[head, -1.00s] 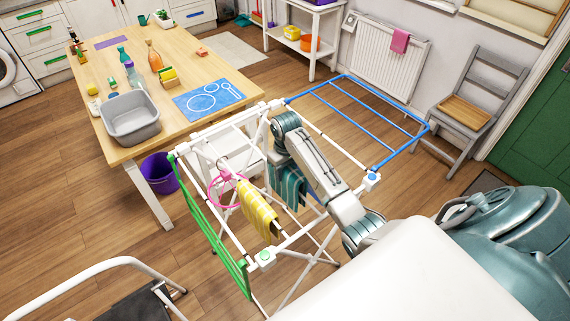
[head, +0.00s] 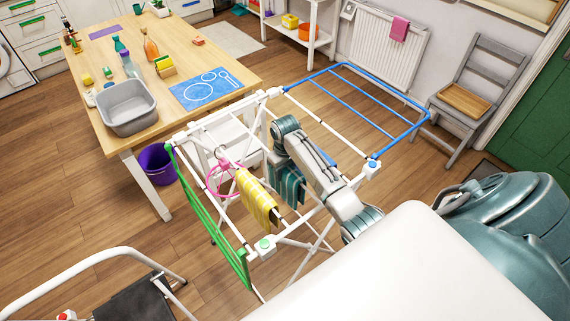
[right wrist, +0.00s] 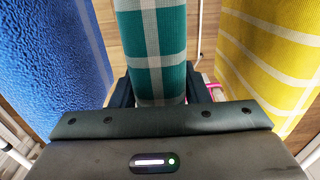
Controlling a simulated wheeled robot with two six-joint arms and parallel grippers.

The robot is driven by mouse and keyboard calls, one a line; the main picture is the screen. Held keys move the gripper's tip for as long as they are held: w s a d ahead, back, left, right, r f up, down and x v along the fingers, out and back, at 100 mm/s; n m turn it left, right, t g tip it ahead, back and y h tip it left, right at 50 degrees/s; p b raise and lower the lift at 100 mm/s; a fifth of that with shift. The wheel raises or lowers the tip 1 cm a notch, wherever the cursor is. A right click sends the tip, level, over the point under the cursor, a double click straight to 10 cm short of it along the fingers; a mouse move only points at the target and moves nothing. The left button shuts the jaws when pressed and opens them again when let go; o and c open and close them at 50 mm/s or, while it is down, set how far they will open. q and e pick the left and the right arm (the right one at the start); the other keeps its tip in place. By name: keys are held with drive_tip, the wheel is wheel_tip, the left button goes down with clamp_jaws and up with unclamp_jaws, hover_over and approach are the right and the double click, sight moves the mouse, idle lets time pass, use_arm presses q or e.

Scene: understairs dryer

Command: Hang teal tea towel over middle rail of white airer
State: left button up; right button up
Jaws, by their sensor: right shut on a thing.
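The white airer (head: 230,113) stands open in the middle of the head view, with a green wing (head: 207,215) and a blue wing (head: 360,93). The teal tea towel (head: 288,186) with pale stripes hangs down within its frame, below my right arm. In the right wrist view my right gripper (right wrist: 160,92) has its fingers on either side of the teal towel (right wrist: 150,45) and is shut on it. My arm hides the towel's top in the head view, so I cannot tell whether it lies over the middle rail. My left gripper is not in view.
A yellow checked towel (head: 257,200) hangs to the left of the teal one, and a blue cloth (right wrist: 50,60) to its other side, both close. A pink hoop (head: 222,180) hangs by the yellow towel. A wooden table (head: 180,62) stands behind the airer.

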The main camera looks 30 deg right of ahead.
drive_tip(key=o, duration=1.1)
drive_tip(key=shift+r, duration=0.1)
wheel_tip(320, 180, up, 9)
drive_tip(key=b, duration=0.3)
drive_tip(key=shift+r, duration=0.85)
